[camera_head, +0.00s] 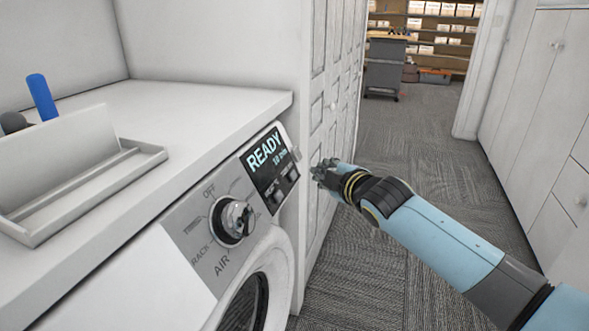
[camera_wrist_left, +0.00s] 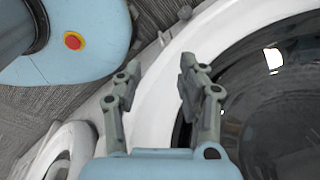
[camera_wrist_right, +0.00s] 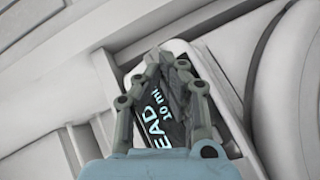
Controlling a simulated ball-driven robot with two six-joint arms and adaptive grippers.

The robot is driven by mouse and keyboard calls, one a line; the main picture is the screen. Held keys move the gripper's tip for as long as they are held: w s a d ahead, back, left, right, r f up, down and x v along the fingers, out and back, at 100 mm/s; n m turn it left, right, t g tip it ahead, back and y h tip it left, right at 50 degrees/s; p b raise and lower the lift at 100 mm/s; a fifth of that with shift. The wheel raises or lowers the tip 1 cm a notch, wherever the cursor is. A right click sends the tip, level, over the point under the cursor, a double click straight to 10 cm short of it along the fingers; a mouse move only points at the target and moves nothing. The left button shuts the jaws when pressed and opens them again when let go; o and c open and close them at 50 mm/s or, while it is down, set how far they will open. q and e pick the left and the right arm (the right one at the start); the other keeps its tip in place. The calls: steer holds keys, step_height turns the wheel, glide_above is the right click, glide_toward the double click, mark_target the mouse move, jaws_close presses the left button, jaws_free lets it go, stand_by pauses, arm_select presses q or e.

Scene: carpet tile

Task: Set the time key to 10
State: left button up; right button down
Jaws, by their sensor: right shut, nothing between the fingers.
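The dryer's dark display (camera_head: 268,160) reads READY with "10 min" in smaller text below. Below the text are small keys (camera_head: 278,195); their labels are too small to read surely, so I cannot tell which is the time key. My right gripper (camera_head: 324,175) is shut and empty, to the right of the panel and apart from it in the head view. In the right wrist view its closed fingertips (camera_wrist_right: 164,60) overlap the display (camera_wrist_right: 165,110) and hide part of it and the keys. My left gripper (camera_wrist_left: 156,80) is open and empty beside a round door (camera_wrist_left: 280,100).
A silver dial (camera_head: 234,219) with OFF, RACK and AIR labels sits left of the display. White cabinets line the right side. Carpeted floor (camera_head: 420,130) is clear behind my right arm.

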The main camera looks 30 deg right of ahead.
steer(key=shift+s+d+r+p, duration=0.4)
steer(key=shift+s+d+p, duration=0.1)
steer(key=shift+s+d, duration=0.15)
stand_by(0.8)
steer(key=s+a+f+m+g+b, duration=0.1)
steer(key=s+f+g, duration=0.2)
steer(key=s+f, duration=0.65)
steer(key=s+a+f+m+g, duration=0.1)
steer(key=s+f+m+g, duration=0.1)
steer(key=s+f, duration=0.75)
steer(key=s+a+f+m+g+b, duration=0.1)
steer(key=s+f+g, duration=0.3)
steer(key=f, duration=1)
steer(key=s+a+f+m+g, duration=0.1)
steer(key=s+f, duration=0.3)
steer(key=s, duration=0.6)
steer(key=s+a+f+m+g, duration=0.1)
steer(key=s+f+m, duration=0.3)
steer(key=s, duration=0.6)
steer(key=s+a+f+m+g+y, duration=0.1)
steer(key=s+f+m+g, duration=0.2)
steer(key=s, duration=0.8)
steer(key=shift+a+f, duration=0.4)
steer(key=shift+f, duration=0.5)
